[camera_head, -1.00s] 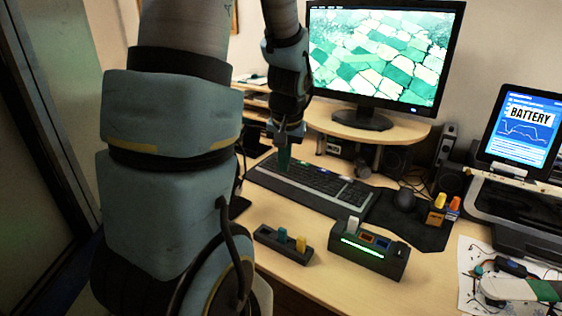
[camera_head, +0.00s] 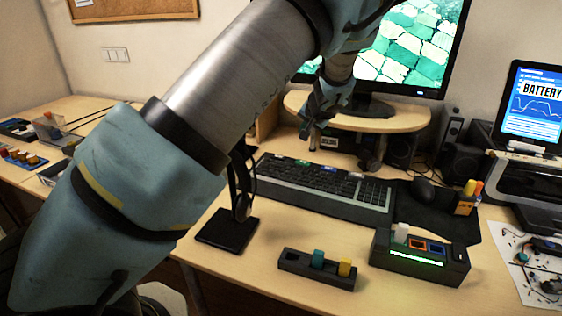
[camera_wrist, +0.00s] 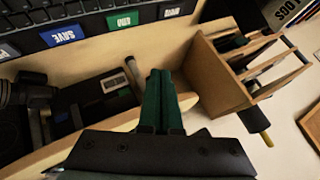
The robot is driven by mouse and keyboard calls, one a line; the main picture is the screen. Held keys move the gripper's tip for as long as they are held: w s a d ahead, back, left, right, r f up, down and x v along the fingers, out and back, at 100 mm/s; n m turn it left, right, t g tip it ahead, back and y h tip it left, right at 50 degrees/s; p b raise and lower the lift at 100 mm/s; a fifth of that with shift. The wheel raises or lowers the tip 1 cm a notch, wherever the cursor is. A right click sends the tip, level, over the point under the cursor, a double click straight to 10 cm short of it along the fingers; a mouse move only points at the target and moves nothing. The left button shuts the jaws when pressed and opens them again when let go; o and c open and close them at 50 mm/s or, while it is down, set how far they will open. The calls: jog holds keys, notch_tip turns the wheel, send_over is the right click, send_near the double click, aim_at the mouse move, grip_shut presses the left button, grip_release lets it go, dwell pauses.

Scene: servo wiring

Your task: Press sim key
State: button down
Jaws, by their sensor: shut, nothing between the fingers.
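The black keyboard (camera_head: 320,185) lies on the desk in front of the monitor, with several coloured label keys along its back edge. In the wrist view a blue key (camera_wrist: 63,34) reads SAVE upside down. Beside it are a green key (camera_wrist: 122,20) and a dark key (camera_wrist: 172,12); their lettering is too small to read surely, and I cannot tell which is the sim key. My gripper (camera_head: 313,145) points down above the area behind the keyboard's back edge, apart from the keys. Its green fingers (camera_wrist: 160,75) are shut and empty.
A monitor stand (camera_head: 390,119) and small shelf (camera_wrist: 215,75) stand close by my gripper. A headset stand (camera_head: 228,230) is left of the keyboard. A dark block with coloured plugs (camera_head: 317,270) and a lit box (camera_head: 420,258) sit in front. A mouse (camera_head: 424,189) is to the right.

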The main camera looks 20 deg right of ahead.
aim_at(303, 164)
jog(key=shift+w+d, duration=0.15)
jog(key=shift+d, duration=0.15)
notch_tip(303, 164, down, 8)
jog(key=b, duration=0.5)
jog(key=shift+f+b, duration=0.15)
jog(key=shift+b, duration=0.2)
jog(key=shift+f+b, duration=0.3)
jog(key=shift+f, duration=0.1)
dwell(1.6)
jog(key=shift+f+b, duration=0.3)
jog(key=shift+b, duration=0.35)
jog(key=shift+f+b, duration=0.4)
jog(key=shift+b, duration=0.05)
dwell(0.4)
jog(key=shift+r, duration=0.1)
jog(key=shift+r+p, duration=0.35)
jog(key=shift+r, duration=0.4)
